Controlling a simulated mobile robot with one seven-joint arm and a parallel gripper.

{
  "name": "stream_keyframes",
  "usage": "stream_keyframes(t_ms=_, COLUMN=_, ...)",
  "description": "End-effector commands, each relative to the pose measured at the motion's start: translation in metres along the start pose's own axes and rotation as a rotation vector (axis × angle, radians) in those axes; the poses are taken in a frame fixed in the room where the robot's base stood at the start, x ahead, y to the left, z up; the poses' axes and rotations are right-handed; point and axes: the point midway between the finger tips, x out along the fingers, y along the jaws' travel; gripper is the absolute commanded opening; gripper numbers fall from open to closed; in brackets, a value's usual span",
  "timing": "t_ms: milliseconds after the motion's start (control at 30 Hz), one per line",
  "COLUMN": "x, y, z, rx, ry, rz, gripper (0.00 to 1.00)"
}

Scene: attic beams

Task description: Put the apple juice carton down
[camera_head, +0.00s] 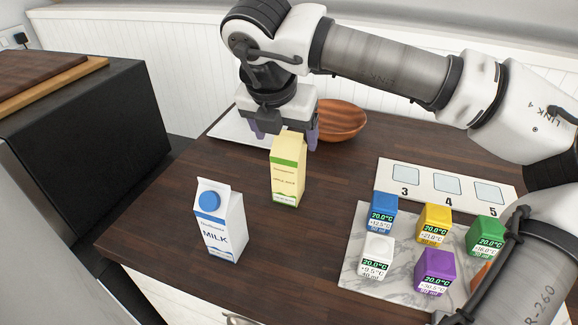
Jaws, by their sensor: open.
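The apple juice carton (287,172), pale yellow with a green band, stands upright and appears to rest on the dark wooden table (165,225). Its label is too small to read. My gripper (286,136) is over the carton, pointing down. Its purple-grey fingers are spread apart, one to each side of the carton's top. The carton's top hides part of the gripper, and I cannot tell whether either finger touches it.
A white and blue milk carton (220,228) stands in front and left. A brown bowl (342,122) and a white sheet or board (232,128) lie behind. At right are a marble board (352,272) with several coloured cubes and a numbered panel (425,180).

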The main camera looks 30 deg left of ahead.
Motion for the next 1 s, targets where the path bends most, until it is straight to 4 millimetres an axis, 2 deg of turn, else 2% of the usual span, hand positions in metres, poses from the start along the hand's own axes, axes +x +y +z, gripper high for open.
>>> stream_keyframes(t_ms=267, x=0.02, y=0.001, z=0.002, rx=-0.002, ry=0.003, rz=0.002, gripper=0.77)
stream_keyframes(t_ms=500, x=0.055, y=0.002, z=0.004, rx=-0.002, ry=0.002, rz=0.002, gripper=0.77)
stream_keyframes(t_ms=800, x=0.063, y=0.002, z=0.003, rx=-0.002, ry=-0.001, rz=0.001, gripper=0.77)
stream_keyframes(t_ms=1000, x=0.062, y=0.002, z=0.003, rx=-0.002, ry=-0.001, rz=0.001, gripper=0.52)
